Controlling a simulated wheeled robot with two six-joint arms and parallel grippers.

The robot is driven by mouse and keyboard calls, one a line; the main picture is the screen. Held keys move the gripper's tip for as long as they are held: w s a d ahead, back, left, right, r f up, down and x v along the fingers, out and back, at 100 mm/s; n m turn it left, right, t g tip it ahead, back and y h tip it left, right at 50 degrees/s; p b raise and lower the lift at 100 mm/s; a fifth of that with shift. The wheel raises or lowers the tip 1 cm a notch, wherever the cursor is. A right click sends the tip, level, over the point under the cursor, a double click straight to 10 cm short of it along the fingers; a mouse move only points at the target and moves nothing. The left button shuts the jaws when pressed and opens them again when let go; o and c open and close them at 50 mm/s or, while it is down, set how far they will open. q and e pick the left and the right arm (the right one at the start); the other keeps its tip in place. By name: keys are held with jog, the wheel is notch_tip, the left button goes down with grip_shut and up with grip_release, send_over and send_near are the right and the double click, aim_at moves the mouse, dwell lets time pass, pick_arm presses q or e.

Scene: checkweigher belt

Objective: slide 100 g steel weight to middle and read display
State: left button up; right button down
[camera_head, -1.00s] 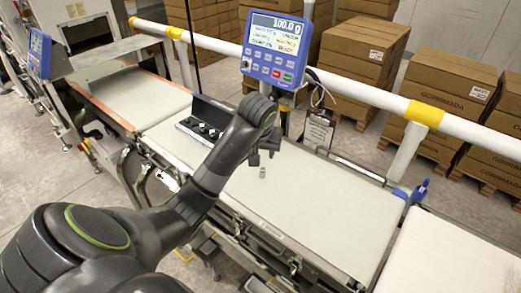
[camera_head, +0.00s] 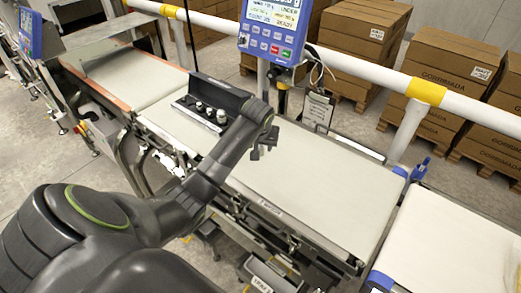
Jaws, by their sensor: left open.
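The blue checkweigher display unit (camera_head: 272,30) stands on a post behind the belt. Its top is cut off by the frame, so its top reading is out of view. The pale weighing belt (camera_head: 310,190) runs below it. My left gripper (camera_head: 261,152) is open over the belt, right of the weight box. The 100 g steel weight does not show on the belt; it may be hidden behind my gripper or arm. My right gripper is not in view.
An open black box (camera_head: 228,95) with several metal weights (camera_head: 208,112) sits at the belt's back left. A white rail (camera_head: 350,68) runs behind. Cardboard boxes (camera_head: 362,32) stand on pallets beyond. The belt's right part is clear.

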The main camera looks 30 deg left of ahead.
aim_at(261, 151)
pick_arm(q)
jog(key=shift+x, duration=2.5)
grip_shut()
